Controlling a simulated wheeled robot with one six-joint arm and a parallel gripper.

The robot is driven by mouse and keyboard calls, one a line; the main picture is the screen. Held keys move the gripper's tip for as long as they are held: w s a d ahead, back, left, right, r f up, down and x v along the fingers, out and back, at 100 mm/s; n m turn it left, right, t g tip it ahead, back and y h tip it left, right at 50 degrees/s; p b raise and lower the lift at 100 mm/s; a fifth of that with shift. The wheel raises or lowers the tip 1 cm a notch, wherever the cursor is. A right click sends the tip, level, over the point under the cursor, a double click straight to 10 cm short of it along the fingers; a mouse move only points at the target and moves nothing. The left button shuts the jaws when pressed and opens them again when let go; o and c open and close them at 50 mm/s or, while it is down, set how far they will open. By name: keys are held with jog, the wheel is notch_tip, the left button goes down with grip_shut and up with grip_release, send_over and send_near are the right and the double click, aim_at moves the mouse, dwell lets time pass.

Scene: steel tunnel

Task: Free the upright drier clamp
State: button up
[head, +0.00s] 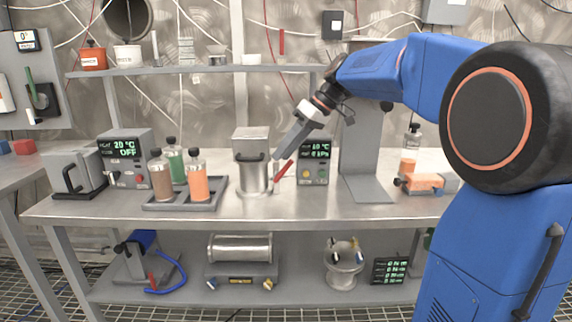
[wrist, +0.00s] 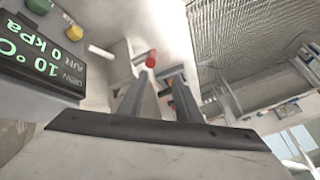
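The upright drier (head: 252,165) is a grey metal cylinder with a boxy top and a dark handle, standing on the bench. A red clamp lever (head: 284,172) slants up at its right side. In the wrist view, the lever's red end (wrist: 151,58) shows just beyond the tip of the left finger. My gripper (head: 279,154) reaches down from the upper right to just above the lever. In the wrist view, my gripper (wrist: 163,78) has its two fingers apart, with nothing clearly held between them. Whether a finger touches the lever I cannot tell.
A control box (head: 314,162) with a green display stands close right of the drier. A rack (head: 184,206) of several bottles stands to its left. A grey upright plate (head: 362,150) is further right. The shelf (head: 200,70) runs above. The bench front is clear.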

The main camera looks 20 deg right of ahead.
jog(key=shift+r, duration=2.25)
jog(key=shift+a, duration=0.15)
grip_shut()
jog(key=shift+a+n, duration=0.25)
jog(key=shift+n, duration=0.15)
jog(key=a+r+n+g+h, duration=0.2)
jog(key=a+r+n+h, duration=0.4)
jog(key=r+h, duration=0.15)
jog(key=shift+h, duration=0.45)
jog(key=shift+d+f, duration=0.8)
jog(key=shift+f, duration=1.35)
jog(key=shift+d+f, duration=0.8)
jog(key=shift+f, duration=1.35)
jog(key=shift+d+f, duration=0.8)
jog(key=shift+f, duration=1.35)
